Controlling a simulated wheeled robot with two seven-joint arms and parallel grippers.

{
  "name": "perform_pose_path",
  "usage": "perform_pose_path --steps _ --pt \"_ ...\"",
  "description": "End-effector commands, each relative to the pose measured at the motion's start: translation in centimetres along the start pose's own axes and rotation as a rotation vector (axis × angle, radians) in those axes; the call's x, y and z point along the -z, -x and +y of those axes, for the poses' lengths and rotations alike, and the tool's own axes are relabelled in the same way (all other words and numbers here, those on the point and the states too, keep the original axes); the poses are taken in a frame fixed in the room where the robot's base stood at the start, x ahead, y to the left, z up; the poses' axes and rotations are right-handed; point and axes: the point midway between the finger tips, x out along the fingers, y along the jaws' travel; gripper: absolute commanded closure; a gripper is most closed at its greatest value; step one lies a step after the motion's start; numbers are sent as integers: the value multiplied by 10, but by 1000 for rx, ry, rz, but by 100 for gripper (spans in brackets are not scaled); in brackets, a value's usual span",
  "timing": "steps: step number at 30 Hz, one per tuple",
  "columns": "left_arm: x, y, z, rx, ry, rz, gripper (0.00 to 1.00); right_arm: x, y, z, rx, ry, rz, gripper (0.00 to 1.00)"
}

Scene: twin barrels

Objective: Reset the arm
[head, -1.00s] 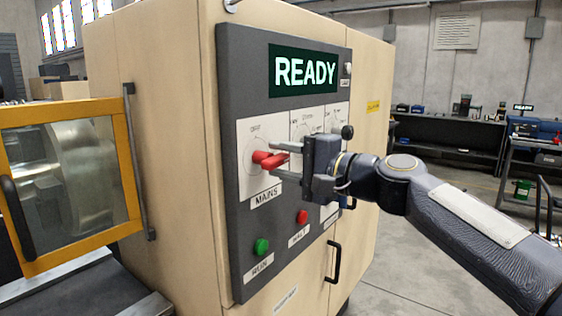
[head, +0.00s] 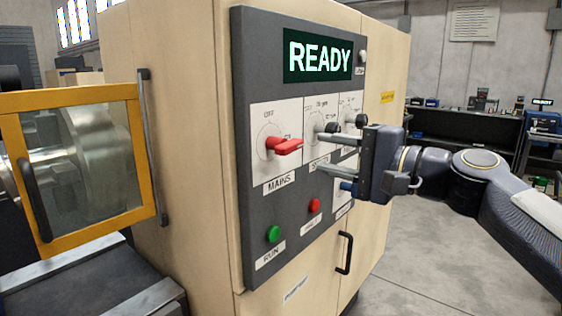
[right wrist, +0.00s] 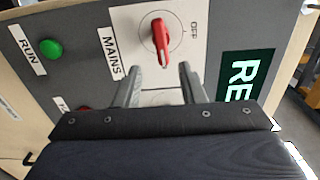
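My right gripper (head: 328,154) is open and empty, its two fingers spread in front of the control panel (head: 238,150). In the head view it is to the right of the red MAINS switch (head: 284,147) and apart from it. In the right wrist view the fingers (right wrist: 158,84) point toward the panel, with the red switch (right wrist: 161,40) beyond their tips. The switch handle sticks out sideways on its white plate in the head view. A lit screen (head: 318,54) reads READY. My left gripper is not in view.
A green RUN button (head: 272,234) and a red button (head: 314,205) sit low on the panel. The cabinet has a black handle (head: 345,253). A yellow-framed guard door (head: 75,165) is at left. Open floor (head: 420,255) lies at right, before a dark shelf (head: 455,135).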

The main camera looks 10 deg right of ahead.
Motion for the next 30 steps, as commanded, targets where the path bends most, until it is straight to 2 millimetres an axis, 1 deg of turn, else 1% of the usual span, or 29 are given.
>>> perform_pose_path --steps 2,5,8,9,11,12,14,15,18,21,24,30 --pt "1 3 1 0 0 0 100 -3 2 4 -19 14 -1 64" --pt "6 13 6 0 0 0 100 -16 14 24 -107 83 -6 64" --pt "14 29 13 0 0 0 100 -40 37 69 -274 211 -29 64" --pt "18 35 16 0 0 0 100 -52 50 91 -350 271 -46 64" --pt "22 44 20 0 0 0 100 -68 70 126 -465 361 -79 64" --pt "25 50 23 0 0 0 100 -79 84 148 -537 418 -106 64" --pt "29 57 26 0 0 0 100 -94 106 180 -638 498 -148 64" --pt "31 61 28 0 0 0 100 -103 119 199 -699 546 -178 64" --pt "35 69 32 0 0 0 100 -121 148 238 -822 644 -247 64" --pt "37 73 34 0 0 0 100 -132 168 264 -900 708 -298 64" --pt "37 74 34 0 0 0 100 -136 177 276 -935 739 -323 64" --pt "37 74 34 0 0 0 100 -137 177 277 -937 740 -324 64"
